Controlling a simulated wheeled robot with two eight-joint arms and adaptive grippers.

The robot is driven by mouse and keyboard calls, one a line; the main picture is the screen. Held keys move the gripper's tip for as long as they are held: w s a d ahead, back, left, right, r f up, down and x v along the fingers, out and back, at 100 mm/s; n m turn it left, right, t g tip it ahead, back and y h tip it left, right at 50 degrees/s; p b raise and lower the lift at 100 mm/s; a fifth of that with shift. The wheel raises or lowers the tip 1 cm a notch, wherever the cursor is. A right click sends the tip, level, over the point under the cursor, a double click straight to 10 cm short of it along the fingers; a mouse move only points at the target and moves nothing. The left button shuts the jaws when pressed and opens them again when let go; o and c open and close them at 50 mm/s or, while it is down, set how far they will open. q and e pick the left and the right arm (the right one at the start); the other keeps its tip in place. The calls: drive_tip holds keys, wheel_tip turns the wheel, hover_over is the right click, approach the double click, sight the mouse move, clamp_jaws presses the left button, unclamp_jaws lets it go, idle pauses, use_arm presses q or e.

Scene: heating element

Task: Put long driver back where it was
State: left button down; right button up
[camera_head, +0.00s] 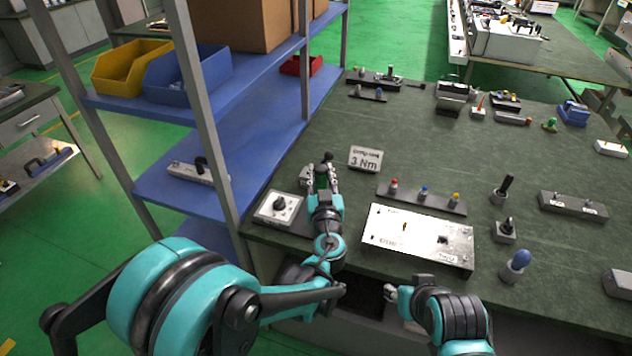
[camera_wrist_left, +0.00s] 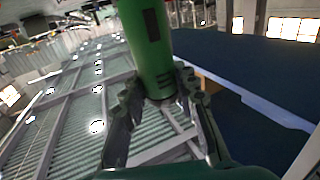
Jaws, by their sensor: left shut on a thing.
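My left gripper (camera_head: 322,178) is over the left part of the green workbench, near the sign reading "3 Nm". In the left wrist view, its fingers (camera_wrist_left: 160,108) are closed around a thick green cylinder with dark markings, which looks like the handle of the long driver (camera_wrist_left: 148,45). The rest of the driver is cut off by the frame. In the head view only a small dark end shows at the fingertips. My right gripper (camera_head: 392,292) is low at the bench's front edge, apart from the parts; its jaw opening is too small to judge.
A white plate with a dark knob (camera_head: 280,207) sits left of my left gripper. A metal panel (camera_head: 415,238) and a strip with red, blue and yellow-topped pieces (camera_head: 422,199) lie to its right. Several black-handled and blue-handled tools stand further right. A blue shelf (camera_head: 250,122) rises at left.

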sight(321, 186)
use_arm(q)
wheel_tip(321, 186, down, 3)
drive_tip(key=shift+w+f+b, duration=0.1)
drive_tip(key=shift+b, duration=0.7)
drive_tip(key=shift+w, duration=0.1)
drive_tip(key=shift+r, duration=0.2)
drive_tip(key=shift+f, duration=0.3)
drive_tip(key=c, duration=1.2)
unclamp_jaws()
drive_tip(key=shift+o, duration=0.2)
drive_tip(key=shift+r, duration=0.1)
use_arm(e)
drive_tip(key=shift+w+f, duration=0.25)
drive_tip(key=shift+f, duration=0.4)
drive_tip(key=shift+w+f, duration=0.25)
drive_tip(key=shift+f, duration=0.35)
drive_tip(key=shift+r, duration=0.1)
